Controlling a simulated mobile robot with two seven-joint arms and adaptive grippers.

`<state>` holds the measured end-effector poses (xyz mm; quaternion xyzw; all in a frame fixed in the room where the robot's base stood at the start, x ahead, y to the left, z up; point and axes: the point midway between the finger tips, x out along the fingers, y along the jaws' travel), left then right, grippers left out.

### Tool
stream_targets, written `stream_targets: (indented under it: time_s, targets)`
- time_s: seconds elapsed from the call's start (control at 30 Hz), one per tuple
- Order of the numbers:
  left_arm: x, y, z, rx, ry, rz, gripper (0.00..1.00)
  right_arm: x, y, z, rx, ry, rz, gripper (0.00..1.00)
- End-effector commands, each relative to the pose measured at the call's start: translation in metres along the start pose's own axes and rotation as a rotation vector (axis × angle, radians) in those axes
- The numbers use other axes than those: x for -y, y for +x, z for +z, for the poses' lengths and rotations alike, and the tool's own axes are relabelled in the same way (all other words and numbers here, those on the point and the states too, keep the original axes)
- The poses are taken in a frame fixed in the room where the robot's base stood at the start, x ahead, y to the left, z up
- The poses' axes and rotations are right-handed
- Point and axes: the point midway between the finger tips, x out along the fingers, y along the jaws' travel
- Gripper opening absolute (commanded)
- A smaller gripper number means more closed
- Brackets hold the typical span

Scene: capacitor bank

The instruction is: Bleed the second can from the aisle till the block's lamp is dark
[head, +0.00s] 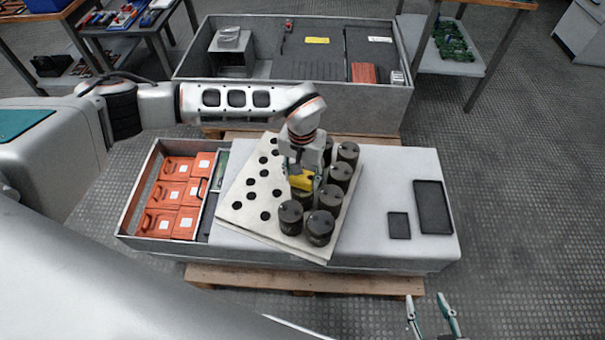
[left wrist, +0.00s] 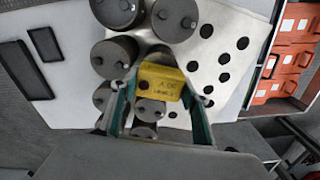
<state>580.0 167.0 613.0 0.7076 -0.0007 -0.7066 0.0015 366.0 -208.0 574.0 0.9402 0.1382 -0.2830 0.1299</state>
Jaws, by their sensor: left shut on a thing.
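Several dark cylindrical cans (head: 320,228) stand upright on a pale plate with round black holes (head: 245,205). They also show in the left wrist view (left wrist: 175,18). My left gripper (head: 301,176) is over the cans and shut on a yellow block (head: 302,181). In the left wrist view the block (left wrist: 165,82) sits between the fingers (left wrist: 158,108), with small lettering and a dark round spot on its face. A can lies directly beneath it; I cannot tell whether they touch. No lit lamp shows. My right gripper (head: 427,298) is open and empty at the lower right.
Orange boxes (head: 173,193) fill a compartment at the left of the bench (head: 390,245). Two dark trays (head: 433,207) lie at its right, with clear surface around them. A grey bin (head: 290,95) stands behind, and tables stand at both back corners.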

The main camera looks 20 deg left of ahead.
Motion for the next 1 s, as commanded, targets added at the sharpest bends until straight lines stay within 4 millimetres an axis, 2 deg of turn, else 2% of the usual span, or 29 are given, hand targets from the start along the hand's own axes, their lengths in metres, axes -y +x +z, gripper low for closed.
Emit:
stream_targets:
  time_s: [0.83, 0.87, 0.9, 0.93, 1.0]
  targets:
    - [-0.0003, 0.0023, -0.0001, 0.0, -0.001, 0.001, 0.16, -0.0016, -0.0002, 0.0002, 0.0, -0.005, 0.0, 0.4]
    - [-0.0003, 0.0023, -0.0001, 0.0, -0.001, 0.001, 0.48, -0.0016, -0.0002, 0.0002, 0.0, -0.006, 0.0, 0.4]
    - [-0.0003, 0.0023, -0.0001, 0.0, -0.001, 0.001, 0.58, -0.0017, -0.0002, 0.0002, 0.0, -0.006, 0.0, 0.4]
    - [-0.0003, 0.0024, -0.0001, 0.0, -0.001, 0.001, 0.65, -0.0017, -0.0002, 0.0002, 0.0, -0.006, 0.0, 0.4]
    - [-0.0003, 0.0024, -0.0001, 0.0, 0.0, 0.001, 0.65, -0.0017, -0.0002, 0.0001, 0.0, -0.006, 0.0, 0.4]
